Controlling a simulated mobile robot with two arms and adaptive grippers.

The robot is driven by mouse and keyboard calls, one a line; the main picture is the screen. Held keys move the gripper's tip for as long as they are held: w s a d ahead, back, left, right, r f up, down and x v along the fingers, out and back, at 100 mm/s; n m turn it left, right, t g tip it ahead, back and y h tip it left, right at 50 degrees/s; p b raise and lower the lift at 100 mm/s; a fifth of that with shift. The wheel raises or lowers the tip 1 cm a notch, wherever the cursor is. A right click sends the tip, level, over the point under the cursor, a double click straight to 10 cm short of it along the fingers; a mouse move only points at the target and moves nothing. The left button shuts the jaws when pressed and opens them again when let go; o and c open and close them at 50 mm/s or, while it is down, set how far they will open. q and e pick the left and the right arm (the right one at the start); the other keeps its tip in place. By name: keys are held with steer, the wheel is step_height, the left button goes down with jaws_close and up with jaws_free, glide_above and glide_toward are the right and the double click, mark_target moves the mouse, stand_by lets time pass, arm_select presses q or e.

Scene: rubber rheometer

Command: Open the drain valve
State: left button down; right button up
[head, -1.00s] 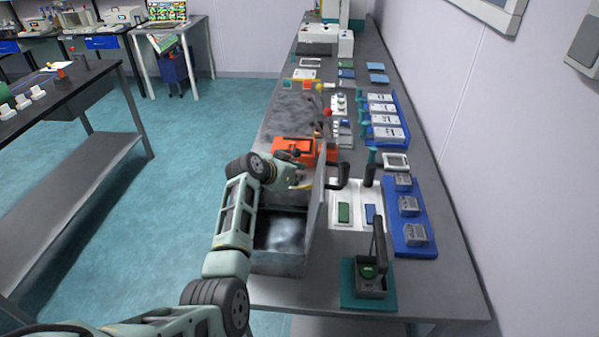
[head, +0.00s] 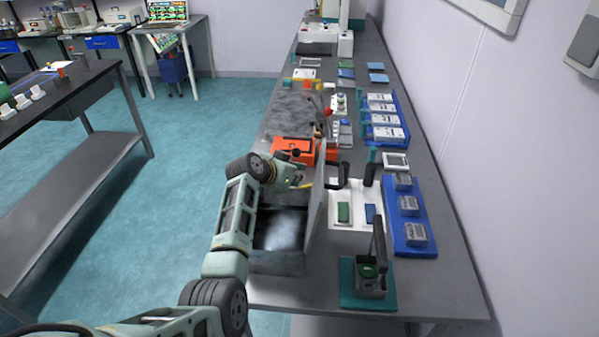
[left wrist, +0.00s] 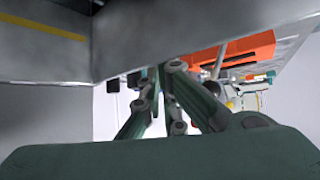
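I cannot make out the drain valve for certain. A small red knob (head: 327,112) shows on the machine beyond the orange block (head: 293,149). My left gripper (head: 300,178) is over the grey machine, just on the near side of the orange block and left of the raised grey panel (head: 316,205). In the left wrist view the gripper's green fingers (left wrist: 160,72) come together below a grey edge. They look shut, with nothing clearly held; the grey edge partly hides the tips. My right gripper is in neither view.
An open grey bay (head: 280,240) lies below my left gripper. Black handles (head: 337,175) stand right of the panel. Blue trays (head: 420,250) with grey blocks and a teal-based fixture (head: 368,285) fill the bench's right side.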

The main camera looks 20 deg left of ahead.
arm_select(q)
steer(key=shift+d+f, duration=0.1)
steer(key=shift+w+d+b, duration=0.15)
steer(key=shift+w+b, duration=0.55)
steer(key=shift+w, duration=0.1)
